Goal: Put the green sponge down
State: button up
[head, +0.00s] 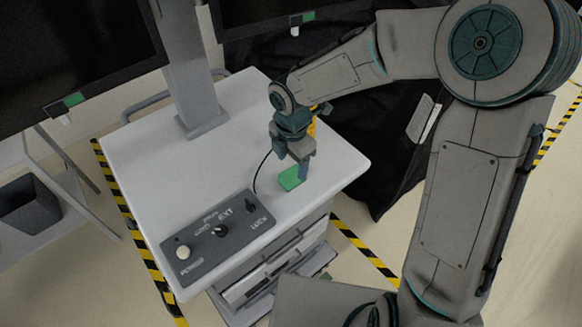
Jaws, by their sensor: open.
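The green sponge (290,179) lies on the white top of the cart (165,180), near its right front side. My gripper (301,170) is right above and beside the sponge, pointing down, with its jaws open. One finger shows at the sponge's right end and hides part of it. I cannot tell whether the finger touches the sponge.
A grey control box (220,238) with knobs and a white button stands on the cart's front edge, left of the sponge. A thin black cable runs up from it. A monitor post (190,70) rises at the back. Black covered shapes (375,150) stand behind right.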

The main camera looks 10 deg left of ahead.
aim_at(292, 174)
notch_tip(292, 174, up, 8)
jog(key=s+d+r+m+t, duration=0.1)
jog(key=s+d+m, duration=0.3)
jog(key=d+m, duration=0.4)
jog(key=s+d+r+m+t, duration=0.1)
jog(key=s+d+r+m, duration=0.3)
jog(key=d+m, duration=0.4)
jog(key=s+d+r+m+t, duration=0.2)
jog(key=s+d+m, duration=0.2)
jog(key=d+m, duration=0.4)
jog(key=m, duration=0.4)
jog(key=shift+s+r, duration=0.15)
jog(key=shift+r, duration=0.25)
jog(key=shift+f, duration=0.1)
notch_tip(292, 174, down, 2)
jog(key=shift+f+b, duration=0.1)
jog(key=shift+b, duration=0.85)
